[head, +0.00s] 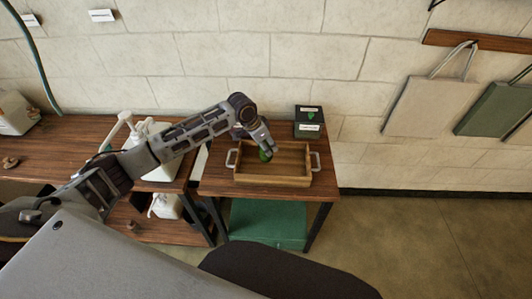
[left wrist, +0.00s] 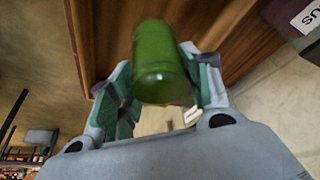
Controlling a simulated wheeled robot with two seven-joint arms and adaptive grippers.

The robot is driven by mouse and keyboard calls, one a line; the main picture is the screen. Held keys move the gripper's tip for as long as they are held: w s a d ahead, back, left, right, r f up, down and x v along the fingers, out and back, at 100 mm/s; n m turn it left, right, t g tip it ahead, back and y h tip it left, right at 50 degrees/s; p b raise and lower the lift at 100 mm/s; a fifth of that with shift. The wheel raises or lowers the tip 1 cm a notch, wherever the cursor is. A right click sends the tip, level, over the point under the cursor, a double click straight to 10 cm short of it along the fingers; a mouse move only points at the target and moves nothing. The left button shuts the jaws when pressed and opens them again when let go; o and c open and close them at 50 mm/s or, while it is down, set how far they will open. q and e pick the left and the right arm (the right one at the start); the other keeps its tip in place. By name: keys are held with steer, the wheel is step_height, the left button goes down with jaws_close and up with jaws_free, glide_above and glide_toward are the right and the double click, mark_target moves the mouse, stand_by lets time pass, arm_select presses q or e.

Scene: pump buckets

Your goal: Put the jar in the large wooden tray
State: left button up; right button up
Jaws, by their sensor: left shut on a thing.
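The jar is green and cylindrical; in the head view a small part of the jar (head: 265,156) shows under the fingers. The left wrist view shows the jar (left wrist: 163,62) large between the two fingers. My left gripper (head: 260,146) is shut on it, above the left-middle part of the large wooden tray (head: 272,180). The tray has low wooden walls and a metal handle at each end. I cannot tell whether the jar touches the tray floor. My right gripper is in no view.
The tray stands on a small wooden table (head: 215,178). A dark box (head: 308,121) with a label stands behind the tray, near the wall. White pump bottles (head: 155,132) stand on the left bench, partly behind my arm. A green crate (head: 268,222) sits below the table.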

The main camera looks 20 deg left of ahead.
arm_select(q)
steer(key=shift+f, duration=2.35)
steer(key=o, duration=1.5)
steer(key=shift+f, duration=0.1)
steer(key=shift+v, duration=6.1)
steer(key=shift+d, duration=0.1)
